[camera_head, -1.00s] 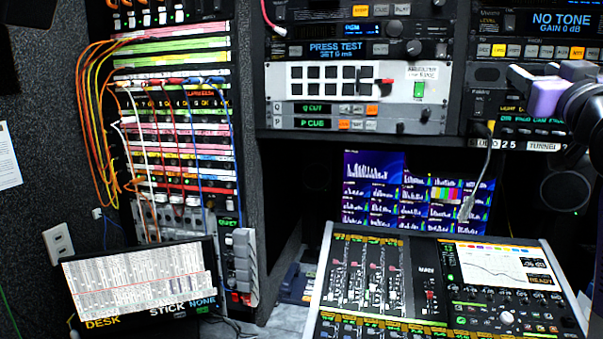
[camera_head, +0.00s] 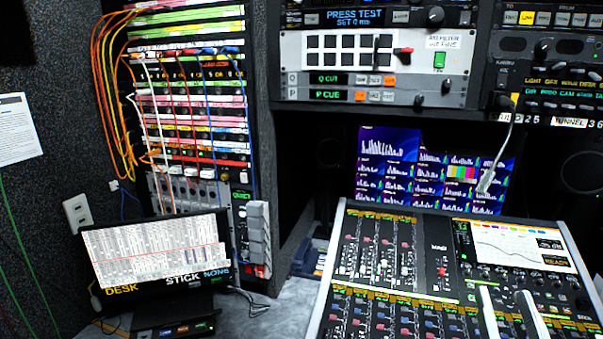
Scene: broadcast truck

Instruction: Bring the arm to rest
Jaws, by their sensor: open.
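Two pale, slim bars rise from the bottom edge at the lower right; I take them for the fingers of my gripper (camera_head: 508,308). They stand apart with nothing between them, in front of the lower right part of the mixing desk (camera_head: 440,262). From this one view I cannot tell whether they touch the desk or hang above it. The rest of my gripper and my arm are out of view.
A patch bay (camera_head: 190,110) with looped cables stands at the left. A small screen (camera_head: 155,252) sits below it. A rack panel with square keys (camera_head: 365,62) is above the meter monitor (camera_head: 435,170).

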